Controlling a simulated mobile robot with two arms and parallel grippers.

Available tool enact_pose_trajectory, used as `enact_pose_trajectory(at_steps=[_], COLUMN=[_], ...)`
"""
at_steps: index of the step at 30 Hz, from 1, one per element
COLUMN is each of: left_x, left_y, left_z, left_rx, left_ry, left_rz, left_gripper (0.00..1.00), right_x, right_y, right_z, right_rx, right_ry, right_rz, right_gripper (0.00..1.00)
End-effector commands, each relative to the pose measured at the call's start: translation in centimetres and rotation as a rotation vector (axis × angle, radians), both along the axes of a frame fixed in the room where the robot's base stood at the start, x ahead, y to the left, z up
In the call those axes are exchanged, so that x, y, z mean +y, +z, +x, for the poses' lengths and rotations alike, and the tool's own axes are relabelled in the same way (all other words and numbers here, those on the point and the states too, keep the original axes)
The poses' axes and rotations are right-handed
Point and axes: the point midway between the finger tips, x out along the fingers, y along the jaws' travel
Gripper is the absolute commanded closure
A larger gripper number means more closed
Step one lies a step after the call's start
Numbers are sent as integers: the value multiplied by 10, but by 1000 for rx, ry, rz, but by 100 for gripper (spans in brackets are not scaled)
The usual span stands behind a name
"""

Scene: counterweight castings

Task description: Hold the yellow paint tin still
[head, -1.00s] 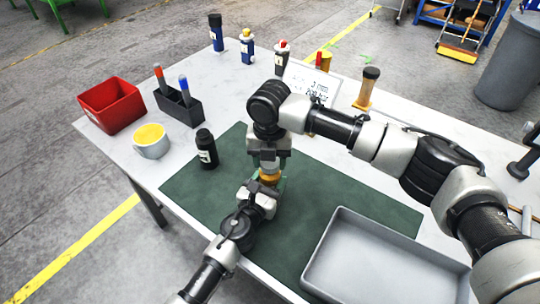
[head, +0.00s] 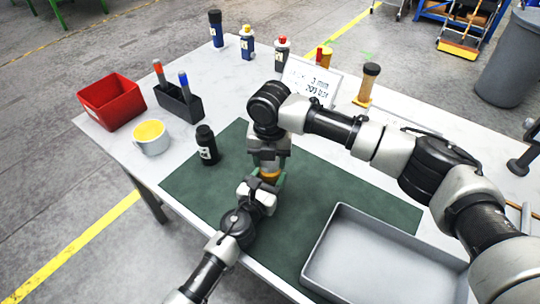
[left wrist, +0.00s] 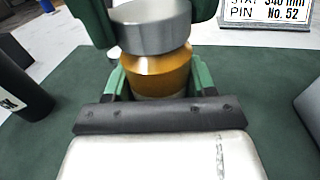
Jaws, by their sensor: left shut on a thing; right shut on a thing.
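The yellow paint tin (left wrist: 155,72) is an amber-gold container with a wide grey lid (left wrist: 152,28), upright in the left wrist view. In the head view only a small part of the tin (head: 269,176) shows between my two grippers. My left gripper (left wrist: 157,84) has its green fingers shut on the tin's body from both sides. My right gripper (left wrist: 150,20) comes from above, its green fingers on either side of the grey lid and shut on it. The tin's base is hidden behind my left gripper.
A green mat (head: 210,190) lies under the grippers. A black bottle (head: 207,146) and a white mug (head: 150,137) with yellow inside stand left. A red bin (head: 112,102) and pen holder (head: 180,103) are behind them. A grey tray (head: 385,262) is right; a sign (head: 308,80) stands behind.

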Motion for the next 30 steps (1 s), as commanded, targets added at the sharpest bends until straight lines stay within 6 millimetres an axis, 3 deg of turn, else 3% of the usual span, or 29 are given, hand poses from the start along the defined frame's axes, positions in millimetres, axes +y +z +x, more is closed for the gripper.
enact_pose_trajectory(at_steps=[4, 8, 30], left_x=[0, 0, 0], left_y=[-1, -1, -1], left_z=[0, 0, 0], left_rx=[1, 1, 1], left_ry=[0, 0, 0], left_rz=[0, 0, 2], left_gripper=[100, 100, 100], right_x=[0, 1, 2], right_y=[0, -1, -1], right_z=[0, -1, 1], right_rx=[1, 3, 6], right_ry=[-44, -242, -1975], right_rz=[1, 1, 2], right_gripper=[72, 72, 72])
